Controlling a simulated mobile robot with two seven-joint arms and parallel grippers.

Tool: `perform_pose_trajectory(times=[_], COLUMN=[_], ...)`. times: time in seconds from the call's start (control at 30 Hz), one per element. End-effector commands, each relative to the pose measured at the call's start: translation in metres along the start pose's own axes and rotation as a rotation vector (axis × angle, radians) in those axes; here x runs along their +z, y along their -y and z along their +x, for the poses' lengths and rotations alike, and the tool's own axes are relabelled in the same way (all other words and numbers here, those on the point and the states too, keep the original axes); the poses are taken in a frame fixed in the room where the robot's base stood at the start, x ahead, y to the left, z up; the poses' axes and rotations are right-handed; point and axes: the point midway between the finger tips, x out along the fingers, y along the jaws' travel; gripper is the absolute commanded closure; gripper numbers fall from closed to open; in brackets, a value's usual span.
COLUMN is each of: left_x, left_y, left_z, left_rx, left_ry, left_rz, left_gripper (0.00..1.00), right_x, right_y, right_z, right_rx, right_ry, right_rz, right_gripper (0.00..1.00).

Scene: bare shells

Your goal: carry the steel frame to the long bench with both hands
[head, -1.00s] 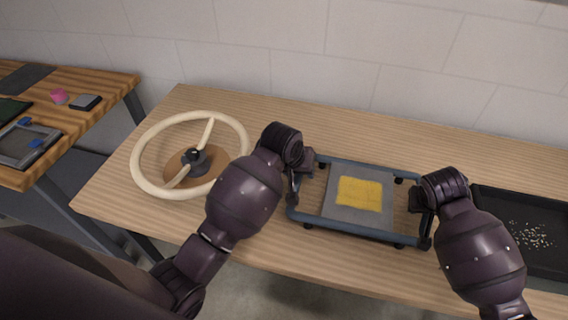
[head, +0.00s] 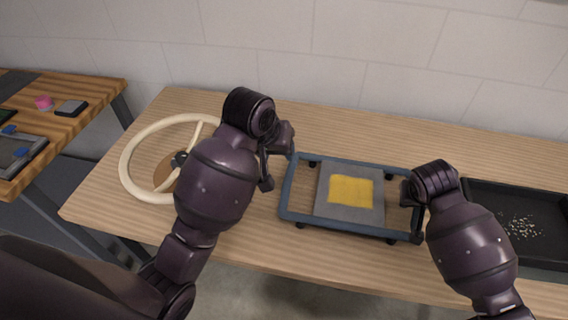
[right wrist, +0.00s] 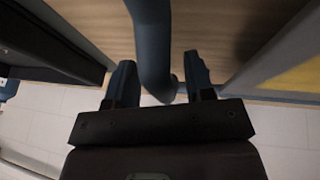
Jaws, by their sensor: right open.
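The steel frame (head: 350,232), a blue-grey rectangle with small dark feet, rests on the pale wooden bench (head: 330,128). A grey plate with a yellow square (head: 350,190) shows inside it. My left gripper (head: 279,161) is off the frame's left end, just above and beside its far left corner, open and empty. My right gripper (head: 412,208) is at the frame's right end, partly hidden by its wrist. In the right wrist view its two fingers (right wrist: 160,88) stand apart on either side of the frame's bar (right wrist: 152,45).
A cream steering wheel (head: 128,170) lies left of the frame. A black tray (head: 510,193) with small pale bits is close to the right. A darker wooden bench (head: 90,97) at far left holds a pink item (head: 43,102) and other things. A pale wall (head: 320,50) stands behind.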

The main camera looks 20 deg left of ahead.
Motion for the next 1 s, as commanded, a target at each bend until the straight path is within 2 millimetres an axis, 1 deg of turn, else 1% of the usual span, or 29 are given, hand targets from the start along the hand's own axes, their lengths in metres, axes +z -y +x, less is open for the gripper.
perform_pose_trajectory(times=[0.4, 0.5, 0.6, 0.7, 1.0], left_x=[0.0, 0.0, 0.0, 0.0, 0.0], left_y=[0.0, 0.0, 0.0, 0.0, 0.0], left_z=[0.0, 0.0, 0.001, 0.001, 0.001], left_rx=[0.0, 0.0, 0.0, 0.0, 0.0], left_ry=[0.0, 0.0, 0.0, 0.0, 0.0], left_rz=[0.0, 0.0, -0.001, -0.001, -0.001], left_gripper=[0.5, 0.5, 0.5, 0.5, 0.5], right_x=[-0.001, 0.0, 0.0, 0.0, 0.0], right_y=[0.0, 0.0, 0.0, 0.0, 0.0], right_z=[-0.076, -0.091, -0.101, -0.107, -0.111], right_rx=[-0.002, -0.001, -0.001, -0.001, 0.0], right_ry=[-0.005, -0.004, -0.003, -0.001, -0.001], right_rz=[0.0, 0.001, 0.0, 0.0, 0.0], right_gripper=[0.51, 0.51, 0.51, 0.51, 0.51])
